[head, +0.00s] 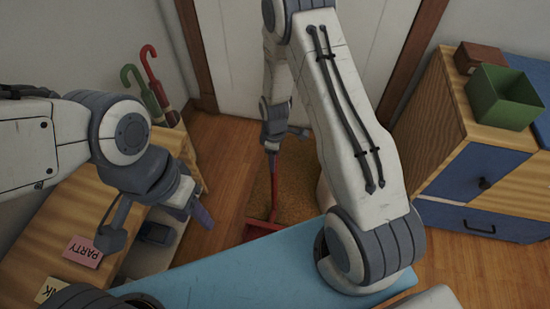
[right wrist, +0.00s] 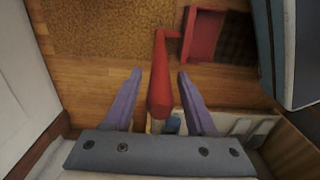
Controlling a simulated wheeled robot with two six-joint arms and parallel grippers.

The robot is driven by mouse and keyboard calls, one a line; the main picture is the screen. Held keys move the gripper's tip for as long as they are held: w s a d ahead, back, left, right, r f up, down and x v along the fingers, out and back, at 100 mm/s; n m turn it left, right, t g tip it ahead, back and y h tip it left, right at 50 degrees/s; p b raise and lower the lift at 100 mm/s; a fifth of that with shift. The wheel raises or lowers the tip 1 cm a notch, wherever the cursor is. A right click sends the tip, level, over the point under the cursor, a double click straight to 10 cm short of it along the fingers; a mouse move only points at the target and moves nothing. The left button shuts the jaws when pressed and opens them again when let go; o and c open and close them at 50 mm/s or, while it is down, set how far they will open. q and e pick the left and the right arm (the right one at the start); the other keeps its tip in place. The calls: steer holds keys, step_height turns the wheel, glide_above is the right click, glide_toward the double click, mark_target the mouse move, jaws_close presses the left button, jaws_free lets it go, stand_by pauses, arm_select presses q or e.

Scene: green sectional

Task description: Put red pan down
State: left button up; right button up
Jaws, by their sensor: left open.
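The red pan (head: 274,190) is a dustpan with a long upright handle. It stands on the floor at the brown mat, behind the blue surface, which hides part of its base. My right gripper (head: 285,142) is at the top of the handle. In the right wrist view, the pan's handle (right wrist: 160,78) rises between the spread fingers of my right gripper (right wrist: 160,82), with a gap on each side. The scoop (right wrist: 203,34) lies beyond it on the floor. My left gripper (head: 158,215) is open and empty over the wooden bench at the left.
The blue surface (head: 245,270) spans the front. A wooden bench (head: 60,225) with a pink PARTY card (head: 83,251) is left; umbrellas (head: 150,72) stand behind it. A cabinet (head: 470,170) with a green bin (head: 502,97) is right. The brown mat (head: 290,190) lies before the door.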

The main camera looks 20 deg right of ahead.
steer(key=shift+r, duration=0.15)
step_height(320, 180, up, 12)
steer(key=p, duration=0.4)
steer(key=shift+p, duration=0.3)
steer(key=s+a+r+m, duration=0.2)
steer(key=s+a+r, duration=0.8)
steer(key=a+r, duration=0.25)
steer(key=s+r+m, duration=0.1)
steer(key=s+r, duration=0.2)
steer(key=s, duration=0.4)
steer(key=s+a+r+m+y, duration=0.1)
steer(key=s+r, duration=0.3)
steer(key=s, duration=0.2)
steer(key=shift+s+a, duration=0.2)
steer(key=shift+s, duration=0.15)
step_height(320, 180, up, 28)
steer(key=p, duration=2.7)
steer(key=shift+p, duration=0.4)
